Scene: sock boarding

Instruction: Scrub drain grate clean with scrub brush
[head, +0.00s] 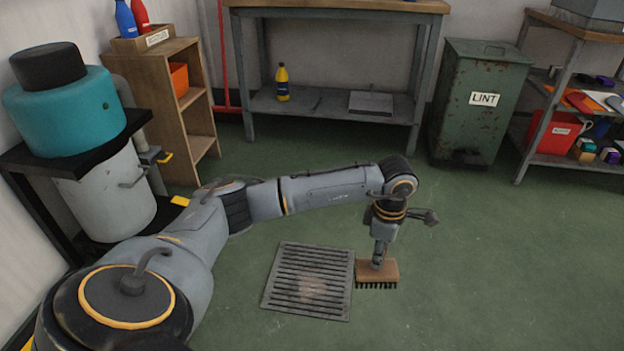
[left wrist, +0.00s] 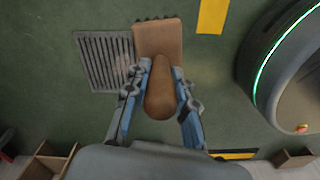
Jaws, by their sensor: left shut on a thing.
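The drain grate (head: 300,282) is a grey slotted square set in the green floor, with a brownish dirty patch near its middle. It also shows in the left wrist view (left wrist: 95,62). The scrub brush (head: 378,272) has a brown wooden block and dark bristles pointing down. My left gripper (head: 379,258) is shut on the brush's handle, which shows between the blue-grey fingers in the left wrist view (left wrist: 162,95). The brush is at the right edge of the grate; I cannot tell whether its bristles touch the floor. My right gripper is in neither view.
A green lint bin (head: 480,110) stands at the back right, beside a metal bench (head: 345,108) with a yellow bottle (head: 282,82) on its lower shelf. A wooden shelf (head: 165,100) stands at the left.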

